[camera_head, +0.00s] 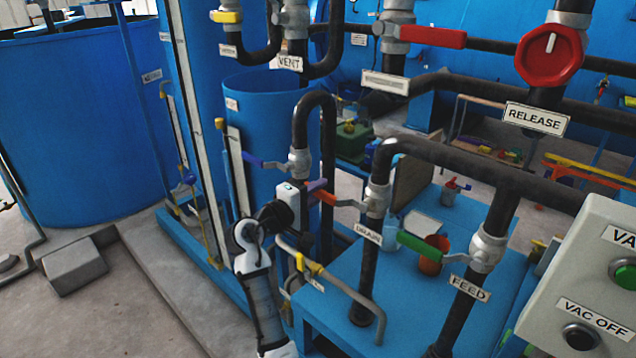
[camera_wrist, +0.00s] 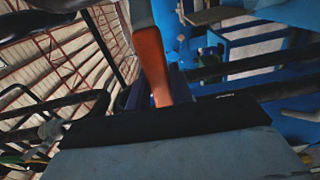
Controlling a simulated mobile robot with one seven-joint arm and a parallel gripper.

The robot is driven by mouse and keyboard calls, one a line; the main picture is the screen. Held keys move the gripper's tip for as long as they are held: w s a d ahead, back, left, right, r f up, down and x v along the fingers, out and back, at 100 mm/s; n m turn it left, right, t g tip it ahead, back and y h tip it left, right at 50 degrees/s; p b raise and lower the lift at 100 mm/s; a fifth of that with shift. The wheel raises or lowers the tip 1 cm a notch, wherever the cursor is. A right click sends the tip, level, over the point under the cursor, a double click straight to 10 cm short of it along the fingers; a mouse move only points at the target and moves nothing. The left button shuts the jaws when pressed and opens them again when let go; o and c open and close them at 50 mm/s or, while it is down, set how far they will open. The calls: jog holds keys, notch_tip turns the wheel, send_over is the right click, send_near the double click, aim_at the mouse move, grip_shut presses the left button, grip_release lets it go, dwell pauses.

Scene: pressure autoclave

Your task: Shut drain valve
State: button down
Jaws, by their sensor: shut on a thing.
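The drain valve (camera_head: 376,196) is a grey body on a dark vertical pipe, just above a white DRAIN label (camera_head: 368,234). Its orange lever (camera_head: 328,198) sticks out to the left of the pipe, towards my arm. My gripper (camera_head: 314,187) is at the lever's free end and shut on it. In the wrist view the orange lever (camera_wrist: 152,65) runs down from the top into the jaws, and its lower tip is partly hidden by the gripper body.
A blue-levered valve (camera_head: 270,163) sits close above and left of my gripper. The green FEED lever (camera_head: 422,246) is to the right. A bent pipe with a yellow handle (camera_head: 310,266) passes below. A grey control box (camera_head: 590,290) stands at right.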

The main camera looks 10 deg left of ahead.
jog(key=shift+f+n, duration=0.3)
jog(key=shift+f, duration=0.1)
jog(key=c, duration=1.2)
grip_release()
jog(key=shift+a, duration=0.1)
jog(key=shift+c, duration=0.2)
jog(key=b+v, duration=0.4)
jog(key=v, duration=0.9)
jog(key=shift+s+a, duration=0.2)
jog(key=shift+s, duration=0.15)
